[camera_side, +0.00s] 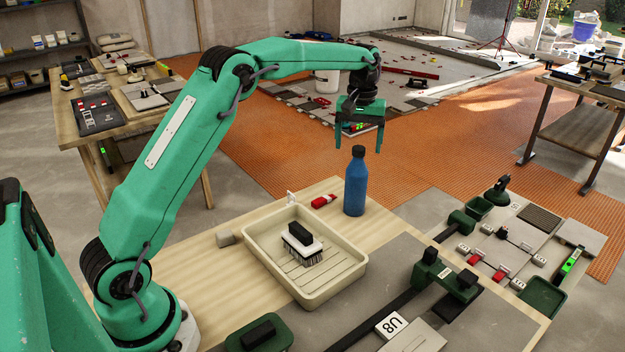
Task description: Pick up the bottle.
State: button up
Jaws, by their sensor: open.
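A blue bottle (355,186) with a dark cap stands upright near the far edge of the wooden bench.
A cream tray (262,253) holding a black-and-white brush (303,244) sits left of the bottle. A small red object (324,201) lies close by. A green-and-black tool (440,270) stands in front on a grey surface.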

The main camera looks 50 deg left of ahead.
aim_at(358, 159)
jog(key=shift+d+f, duration=0.15)
jog(key=shift+f, duration=3.4)
grip_shut()
jog(key=shift+r, duration=0.1)
jog(key=shift+r, duration=0.15)
jog(key=shift+r, duration=0.55)
notch_tip(358, 159, up, 3)
jog(key=shift+d, duration=0.15)
jog(key=s+d+r, duration=0.4)
jog(key=d+r, duration=0.2)
jog(key=d, duration=0.4)
jog(key=shift+s+d+r, duration=0.2)
jog(key=shift+s+r, duration=0.05)
jog(key=shift+r, duration=0.05)
